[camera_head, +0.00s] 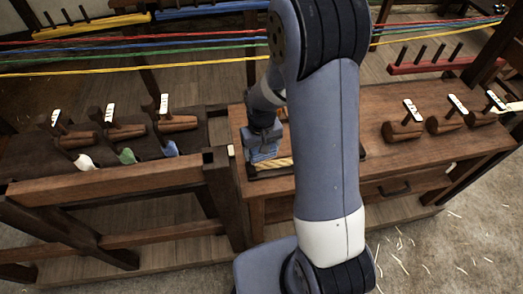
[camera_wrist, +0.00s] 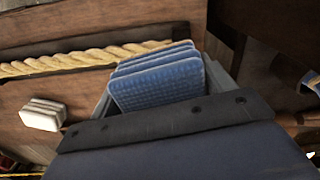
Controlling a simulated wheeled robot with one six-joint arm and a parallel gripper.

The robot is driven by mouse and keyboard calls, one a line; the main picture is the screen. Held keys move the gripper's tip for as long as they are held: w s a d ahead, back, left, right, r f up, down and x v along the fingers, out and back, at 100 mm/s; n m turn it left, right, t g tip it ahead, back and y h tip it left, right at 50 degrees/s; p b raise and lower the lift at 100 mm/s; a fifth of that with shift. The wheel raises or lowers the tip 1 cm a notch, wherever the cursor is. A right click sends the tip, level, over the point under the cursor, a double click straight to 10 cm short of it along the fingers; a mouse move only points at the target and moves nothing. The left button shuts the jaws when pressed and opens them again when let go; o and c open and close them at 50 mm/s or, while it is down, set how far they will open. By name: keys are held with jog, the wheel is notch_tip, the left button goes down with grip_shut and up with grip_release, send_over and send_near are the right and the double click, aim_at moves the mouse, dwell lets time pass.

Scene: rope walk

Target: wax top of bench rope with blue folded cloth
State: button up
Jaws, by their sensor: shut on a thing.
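My gripper (camera_head: 264,143) is shut on the blue folded cloth (camera_head: 264,154), low over the left part of the right-hand bench. In the wrist view the cloth (camera_wrist: 158,82) shows several stacked layers between the fingers. The bench rope (camera_head: 273,163) is a pale tan twisted rope lying along the bench. It also shows in the wrist view (camera_wrist: 75,63), and the cloth's far edge overlaps its right end there. I cannot tell whether cloth and rope touch. My arm hides part of the rope and bench in the head view.
A pale layered block (camera_wrist: 42,114) lies beside the rope in the wrist view. Coloured strands (camera_head: 130,45) stretch across behind.

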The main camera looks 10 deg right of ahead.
jog(key=shift+r+p, duration=0.8)
jog(key=shift+r, duration=0.75)
